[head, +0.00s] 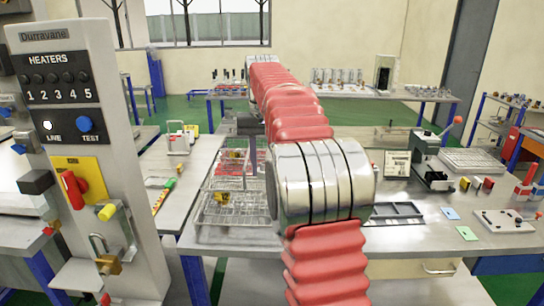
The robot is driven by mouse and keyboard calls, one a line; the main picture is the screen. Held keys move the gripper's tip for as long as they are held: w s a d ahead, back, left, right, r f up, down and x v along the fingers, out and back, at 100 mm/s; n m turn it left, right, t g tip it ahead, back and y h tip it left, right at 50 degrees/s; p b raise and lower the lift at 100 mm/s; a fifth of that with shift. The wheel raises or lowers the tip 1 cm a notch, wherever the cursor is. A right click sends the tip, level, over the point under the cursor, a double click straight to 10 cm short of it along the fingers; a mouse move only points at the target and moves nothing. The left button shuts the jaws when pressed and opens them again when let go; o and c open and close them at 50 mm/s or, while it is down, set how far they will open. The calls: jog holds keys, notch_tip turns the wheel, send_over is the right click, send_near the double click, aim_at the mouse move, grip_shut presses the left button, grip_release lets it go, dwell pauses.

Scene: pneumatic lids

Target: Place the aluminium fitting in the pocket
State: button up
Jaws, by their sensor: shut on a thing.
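My arm reaches forward over the bench, and its silver joint and red bellows hide much of the middle. My gripper (250,152) seems to show in part as dark grey pieces left of the arm, above the wire racks. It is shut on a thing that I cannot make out. I cannot pick out the aluminium fitting for sure. A dark tray with several compartments (422,219) lies on the bench right of my arm, partly hidden by it. I cannot tell whether the pocket is one of these.
Wire racks (205,237) with a yellow tag stand at the bench's left. A lever press (432,160), a grey plate (503,222) and coloured cards (467,233) are at the right. A heater panel (72,35) with padlocks stands close at the left. Bare bench shows before the dark tray.

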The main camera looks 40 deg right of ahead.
jog(key=w+a+f+n, duration=0.35)
jog(key=a+f, duration=0.75)
jog(key=f, duration=0.4)
jog(key=s+a+f+n, duration=0.2)
jog(key=s+a+f, duration=0.1)
jog(key=a+f, duration=0.8)
jog(key=a, duration=0.3)
jog(key=shift+s+f+n, duration=0.3)
jog(key=shift+n, duration=0.05)
jog(key=shift+s, duration=0.1)
